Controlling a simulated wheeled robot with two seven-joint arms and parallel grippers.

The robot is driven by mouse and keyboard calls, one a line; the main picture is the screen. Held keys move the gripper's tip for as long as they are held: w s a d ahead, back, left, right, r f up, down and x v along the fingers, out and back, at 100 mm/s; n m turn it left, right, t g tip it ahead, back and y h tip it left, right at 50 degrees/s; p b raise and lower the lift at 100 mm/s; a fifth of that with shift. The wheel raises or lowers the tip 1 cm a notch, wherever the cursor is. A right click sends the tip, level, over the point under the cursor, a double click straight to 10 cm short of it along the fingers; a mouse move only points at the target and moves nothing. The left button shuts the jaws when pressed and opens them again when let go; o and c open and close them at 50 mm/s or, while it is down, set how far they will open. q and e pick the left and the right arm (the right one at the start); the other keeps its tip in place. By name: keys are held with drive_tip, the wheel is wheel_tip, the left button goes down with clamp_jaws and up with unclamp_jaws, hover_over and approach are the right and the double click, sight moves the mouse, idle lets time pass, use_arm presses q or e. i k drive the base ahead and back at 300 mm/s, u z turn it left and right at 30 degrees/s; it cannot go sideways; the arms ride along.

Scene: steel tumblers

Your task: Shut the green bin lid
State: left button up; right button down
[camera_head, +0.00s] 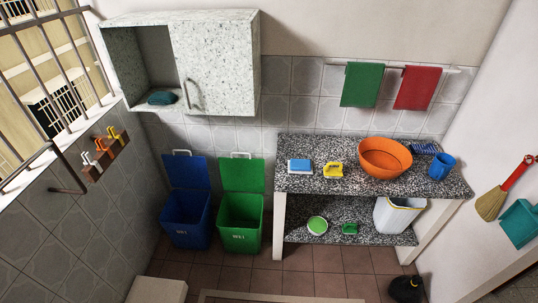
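The green bin (239,222) stands on the floor, left of the counter. Its green lid (242,175) is open, standing up at the back of the bin with a pale handle (241,155) at its top edge. The dark inside of the bin shows; I cannot make out anything in it. Neither of my grippers shows in the head view, so nothing of mine is seen touching the lid.
A blue bin (186,220) with its blue lid (186,172) also raised stands close on the left. A speckled counter (300,184) stands on the right. A wall cabinet (222,70) hangs above. A dark object (406,290) lies at bottom right. Tiled floor in front is partly clear.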

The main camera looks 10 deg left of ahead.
sight(240, 174)
drive_tip(key=z, duration=0.35)
drive_tip(key=k, duration=0.4)
drive_tip(key=z, duration=0.2)
drive_tip(key=i, duration=1.3)
drive_tip(key=u, duration=1.45)
drive_tip(key=i, duration=0.9)
drive_tip(key=u, duration=0.95)
